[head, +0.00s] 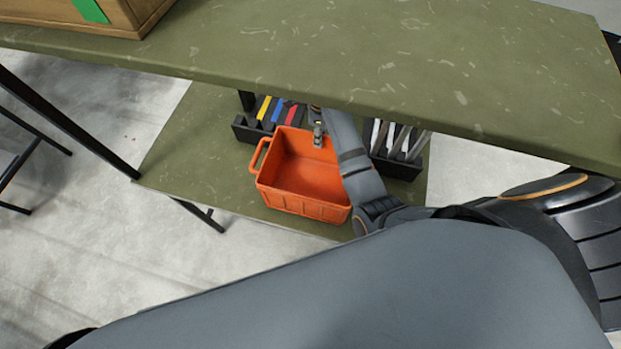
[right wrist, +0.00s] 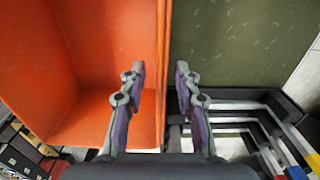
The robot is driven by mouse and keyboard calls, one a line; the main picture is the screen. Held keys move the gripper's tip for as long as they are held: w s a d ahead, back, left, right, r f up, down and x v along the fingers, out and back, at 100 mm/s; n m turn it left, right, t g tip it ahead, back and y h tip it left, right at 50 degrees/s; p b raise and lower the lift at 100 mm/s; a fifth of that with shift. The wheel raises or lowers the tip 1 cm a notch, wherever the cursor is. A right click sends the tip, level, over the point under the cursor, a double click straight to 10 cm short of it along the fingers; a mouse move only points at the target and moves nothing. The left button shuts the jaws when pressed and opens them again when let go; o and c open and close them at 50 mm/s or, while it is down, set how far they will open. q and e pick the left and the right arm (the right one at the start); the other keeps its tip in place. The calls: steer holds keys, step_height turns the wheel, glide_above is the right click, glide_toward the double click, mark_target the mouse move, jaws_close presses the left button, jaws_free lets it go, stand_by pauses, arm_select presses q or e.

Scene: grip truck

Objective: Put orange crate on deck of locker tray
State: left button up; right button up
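The orange crate (head: 302,206) stands upright and empty on the lower green shelf, with its handle on the left. In the right wrist view its side wall (right wrist: 148,28) runs up between my fingers. My right gripper (head: 318,133) reaches down to the crate's rim. In the right wrist view the gripper (right wrist: 160,72) is open, one finger over the crate's inside and the other outside the wall; a gap shows between the fingers. I cannot make out a locker tray for certain. My left gripper is out of view.
Black racks with coloured items (head: 270,112) and grey items (head: 398,140) stand behind the crate on the lower shelf (head: 195,150). The upper green tabletop (head: 330,50) overhangs them. A wooden box (head: 100,25) sits on it at the far left. The tabletop's middle is clear.

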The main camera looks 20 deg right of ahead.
steer(key=shift+f, duration=0.25)
step_height(320, 180, down, 5)
steer(key=shift+d+f+p, duration=0.1)
steer(key=shift+p, duration=1.05)
jaws_close()
